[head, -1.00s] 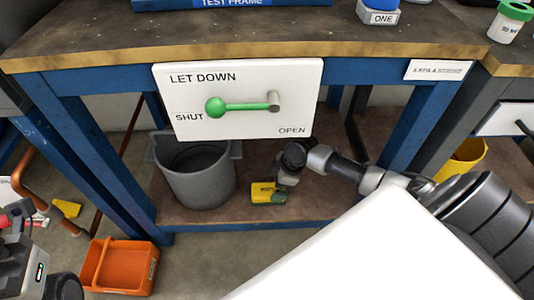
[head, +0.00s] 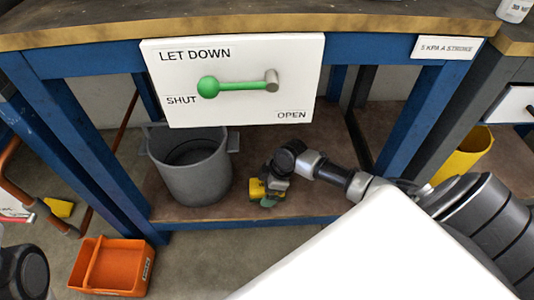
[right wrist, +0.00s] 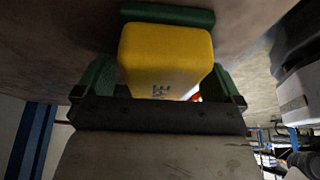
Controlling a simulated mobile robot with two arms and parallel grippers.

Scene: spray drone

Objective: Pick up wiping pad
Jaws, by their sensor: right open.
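The wiping pad is a yellow block (head: 257,188) with a green part, on the lower shelf right of the grey pot. My right gripper (head: 268,196) is over it and hides much of it in the head view. In the right wrist view the yellow block (right wrist: 166,52) lies between the two green fingers of my right gripper (right wrist: 160,82), with dark marks on its face. A green strip (right wrist: 168,15) runs along its far side. The jaws are open; I cannot tell whether either finger touches the pad. My left gripper is not in view.
The grey pot (head: 190,172) stands left of the pad. A white panel (head: 180,110) with a green lever (head: 235,86) hangs above the shelf. Blue table legs (head: 415,115) flank it. An orange caddy (head: 110,267) is on the floor at left, a yellow bin (head: 463,153) at right.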

